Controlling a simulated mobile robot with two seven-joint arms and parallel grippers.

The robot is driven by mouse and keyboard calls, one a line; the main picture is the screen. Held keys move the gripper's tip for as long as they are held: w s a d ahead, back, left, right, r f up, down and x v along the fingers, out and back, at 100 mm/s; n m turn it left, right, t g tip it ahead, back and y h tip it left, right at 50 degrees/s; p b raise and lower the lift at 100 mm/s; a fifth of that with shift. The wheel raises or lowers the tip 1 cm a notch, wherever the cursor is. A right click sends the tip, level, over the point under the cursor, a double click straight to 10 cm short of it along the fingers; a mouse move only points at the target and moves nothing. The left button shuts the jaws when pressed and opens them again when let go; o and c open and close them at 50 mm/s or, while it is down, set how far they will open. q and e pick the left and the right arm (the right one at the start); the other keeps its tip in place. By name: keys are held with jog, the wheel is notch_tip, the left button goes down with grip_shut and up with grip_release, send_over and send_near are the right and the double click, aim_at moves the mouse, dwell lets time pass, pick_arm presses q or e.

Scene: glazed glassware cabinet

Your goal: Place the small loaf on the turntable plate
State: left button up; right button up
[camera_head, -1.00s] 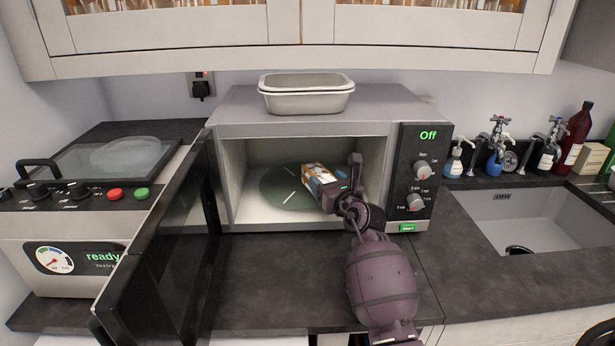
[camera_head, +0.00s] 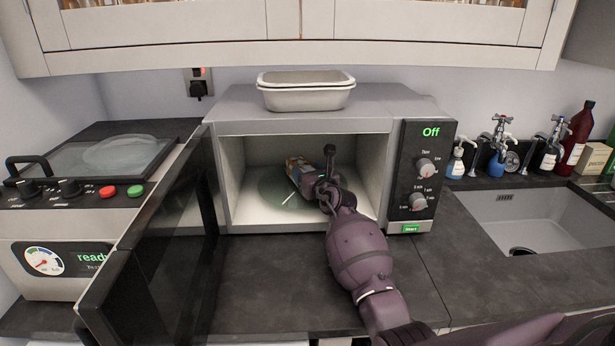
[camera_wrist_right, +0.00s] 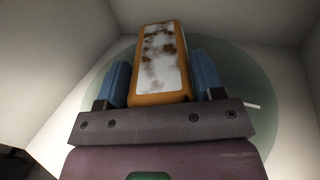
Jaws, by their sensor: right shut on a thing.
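The small loaf (camera_wrist_right: 163,62) is a long block with orange-brown sides and a whitish, brown-speckled face. My right gripper (camera_wrist_right: 163,80) is shut on it, with a blue finger on each side. In the head view the loaf (camera_head: 299,173) is inside the open microwave, over the turntable plate (camera_head: 272,194). That plate is a dark green disc, and it also shows behind the loaf in the right wrist view (camera_wrist_right: 232,88). I cannot tell whether the loaf touches the plate. My right gripper (camera_head: 318,185) reaches in from the front right. My left gripper is not in view.
The microwave (camera_head: 300,127) has its dark door (camera_head: 165,240) swung open at the left. A white dish (camera_head: 307,97) stands on its top. The control panel (camera_head: 422,180) reads Off. The counter (camera_head: 270,290) in front is clear. A sink (camera_head: 530,220) lies at the right.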

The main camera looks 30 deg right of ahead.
jog(key=shift+f, duration=0.1)
jog(key=shift+f, duration=0.2)
jog(key=o, duration=1.1)
